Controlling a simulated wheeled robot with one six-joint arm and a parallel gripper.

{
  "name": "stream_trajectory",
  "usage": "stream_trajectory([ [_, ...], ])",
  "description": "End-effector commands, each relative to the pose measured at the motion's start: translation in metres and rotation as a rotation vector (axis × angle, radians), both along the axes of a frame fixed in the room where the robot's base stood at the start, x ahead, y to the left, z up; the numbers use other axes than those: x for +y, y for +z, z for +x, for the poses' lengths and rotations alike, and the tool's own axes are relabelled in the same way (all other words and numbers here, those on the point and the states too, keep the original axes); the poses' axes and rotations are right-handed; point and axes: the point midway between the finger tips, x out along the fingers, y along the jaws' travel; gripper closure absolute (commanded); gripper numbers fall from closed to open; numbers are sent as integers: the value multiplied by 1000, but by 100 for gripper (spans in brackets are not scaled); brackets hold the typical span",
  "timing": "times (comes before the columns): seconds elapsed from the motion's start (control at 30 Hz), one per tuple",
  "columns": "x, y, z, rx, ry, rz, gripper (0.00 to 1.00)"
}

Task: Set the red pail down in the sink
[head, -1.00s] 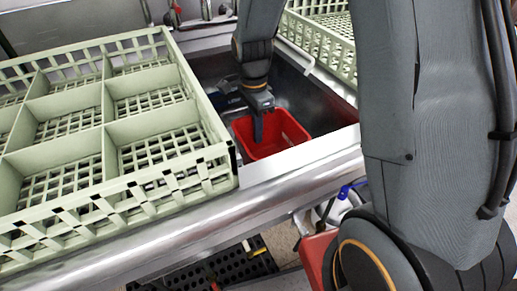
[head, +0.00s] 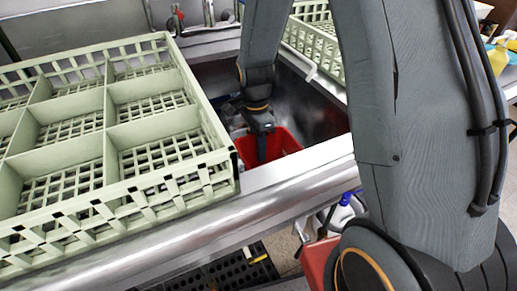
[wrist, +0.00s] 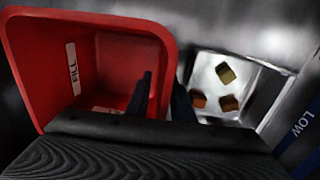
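The red pail (head: 283,142) is inside the steel sink (head: 325,112), partly hidden by the sink's front edge and my arm. In the wrist view the pail (wrist: 115,60) fills the left side, open and empty-looking, with a "FILL" label inside. My gripper (head: 262,158) points down at the pail's rim. In the wrist view my gripper (wrist: 163,100) has one finger inside the pail and one outside, closed on its side wall. Whether the pail's base touches the sink floor cannot be told.
A pale green dish rack (head: 115,110) stands left of the sink, and another green rack (head: 318,45) stands right. A light square recess (wrist: 220,65) with several small brown and yellow blocks lies beside the pail. A "LOW" marking (wrist: 306,122) shows on the right.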

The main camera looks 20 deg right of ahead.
Motion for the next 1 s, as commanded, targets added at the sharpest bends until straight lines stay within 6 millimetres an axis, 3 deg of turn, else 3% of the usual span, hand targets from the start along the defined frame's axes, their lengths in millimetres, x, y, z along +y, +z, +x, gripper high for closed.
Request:
stream_trajectory([
  [0.37, 0, 11, 1, -2, 0, 0, 79],
  [0.8, 2, 95, 9, -4, 0, 1, 79],
  [1.0, 2, 117, 11, -1, 0, 0, 79],
])
